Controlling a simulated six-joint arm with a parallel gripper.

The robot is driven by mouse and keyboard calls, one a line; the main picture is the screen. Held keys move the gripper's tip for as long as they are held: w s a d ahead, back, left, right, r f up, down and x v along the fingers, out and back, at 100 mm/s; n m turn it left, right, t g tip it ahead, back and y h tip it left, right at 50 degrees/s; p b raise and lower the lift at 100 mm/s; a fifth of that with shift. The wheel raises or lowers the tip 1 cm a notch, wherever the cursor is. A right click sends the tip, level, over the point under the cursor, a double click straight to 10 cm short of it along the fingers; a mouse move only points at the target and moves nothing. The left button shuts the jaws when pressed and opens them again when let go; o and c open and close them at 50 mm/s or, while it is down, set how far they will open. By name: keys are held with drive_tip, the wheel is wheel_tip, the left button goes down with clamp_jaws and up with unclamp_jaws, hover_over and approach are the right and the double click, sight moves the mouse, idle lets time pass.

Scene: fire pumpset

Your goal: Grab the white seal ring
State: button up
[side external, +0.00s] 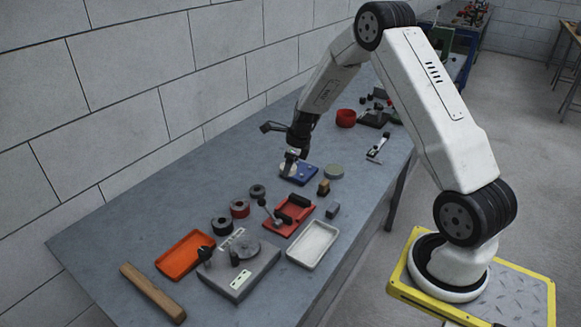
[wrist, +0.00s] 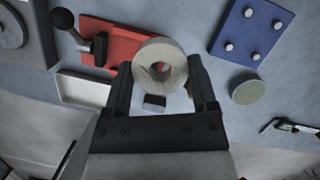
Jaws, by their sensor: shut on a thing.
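The white seal ring (wrist: 157,48) is between the two fingers of my gripper (wrist: 162,78) in the wrist view, with its hole facing the camera. My gripper is shut on it. In the side view my gripper (side external: 292,158) points down and the pale ring (side external: 287,168) shows at its tips, partly covered by the fingers. It appears at the left edge of the blue pegged plate (side external: 303,174). In the wrist view the ring looks held above the bench, apart from the blue plate (wrist: 253,32); the exact height I cannot tell.
A green-grey disc (side external: 334,171) lies right of the blue plate, with a small brown block (side external: 324,187) nearby. The red fixture (side external: 288,217) with a black knob lever, white tray (side external: 313,245), orange tray (side external: 184,256) and several dark rings stand nearer. The wall runs along the left.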

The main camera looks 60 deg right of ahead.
drive_tip(key=shift+s+a+r, duration=0.25)
drive_tip(key=shift+s+r, duration=0.05)
drive_tip(key=shift+s, duration=0.35)
drive_tip(key=shift+s+a+r, duration=0.2)
drive_tip(key=shift+s+r, duration=0.1)
drive_tip(key=shift+s, duration=0.35)
drive_tip(key=shift+s+a+r, duration=0.25)
drive_tip(key=shift+s+r, duration=0.05)
drive_tip(key=shift+s, duration=0.35)
